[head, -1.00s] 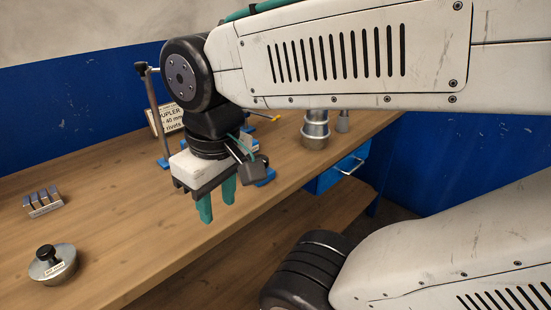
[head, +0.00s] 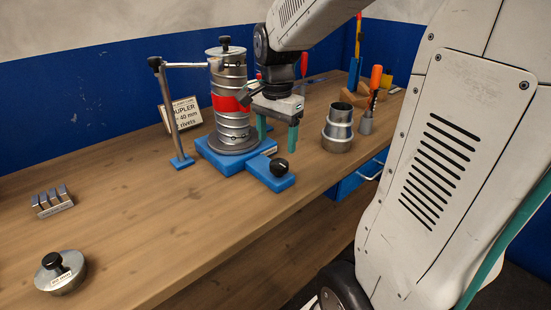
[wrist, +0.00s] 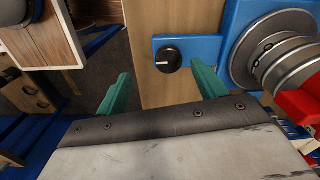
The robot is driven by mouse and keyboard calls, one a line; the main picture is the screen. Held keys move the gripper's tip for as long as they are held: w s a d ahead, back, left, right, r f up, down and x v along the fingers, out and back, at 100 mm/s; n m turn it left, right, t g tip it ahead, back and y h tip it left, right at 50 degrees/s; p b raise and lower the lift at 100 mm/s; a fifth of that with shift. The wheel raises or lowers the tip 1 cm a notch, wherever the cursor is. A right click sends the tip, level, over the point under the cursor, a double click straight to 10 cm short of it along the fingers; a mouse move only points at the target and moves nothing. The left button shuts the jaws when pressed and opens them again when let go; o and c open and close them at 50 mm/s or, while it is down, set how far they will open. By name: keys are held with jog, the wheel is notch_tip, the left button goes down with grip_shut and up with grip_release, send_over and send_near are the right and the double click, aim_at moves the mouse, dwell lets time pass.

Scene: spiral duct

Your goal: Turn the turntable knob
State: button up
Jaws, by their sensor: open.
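The black turntable knob (head: 279,167) sits on the front arm of the blue turntable base (head: 222,160). In the wrist view the knob (wrist: 168,60) shows a white pointer line, and the base (wrist: 200,46) runs toward the stacked duct. A silver spiral duct (head: 228,80) with a red band stands upright on the turntable. My gripper (head: 278,140) is open and empty, its green fingers pointing down, above and behind the knob in the head view. In the wrist view my gripper (wrist: 160,88) has its fingers apart, with the knob between them and nearer the right finger, not touched.
A metal reducer (head: 338,128) and an orange-handled tool (head: 371,92) stand to the right of my gripper. A grey post (head: 168,110) with a crossbar stands left of the duct. A lidded round piece (head: 60,272) lies front left on the bench, whose middle (head: 150,215) is clear.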

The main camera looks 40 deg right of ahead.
aim_at(279, 163)
jog(key=shift+w+d+f+m, duration=0.4)
jog(key=shift+d+m, duration=0.1)
jog(key=shift+d, duration=0.1)
jog(key=shift+w+d+f+m, duration=0.3)
jog(key=shift+w+d+m, duration=0.1)
jog(key=shift+d+m, duration=0.15)
jog(key=shift+w+d+f, duration=0.1)
jog(key=shift+f, duration=0.25)
notch_tip(279, 163, down, 7)
jog(key=shift+f, duration=0.1)
jog(key=c, duration=1)
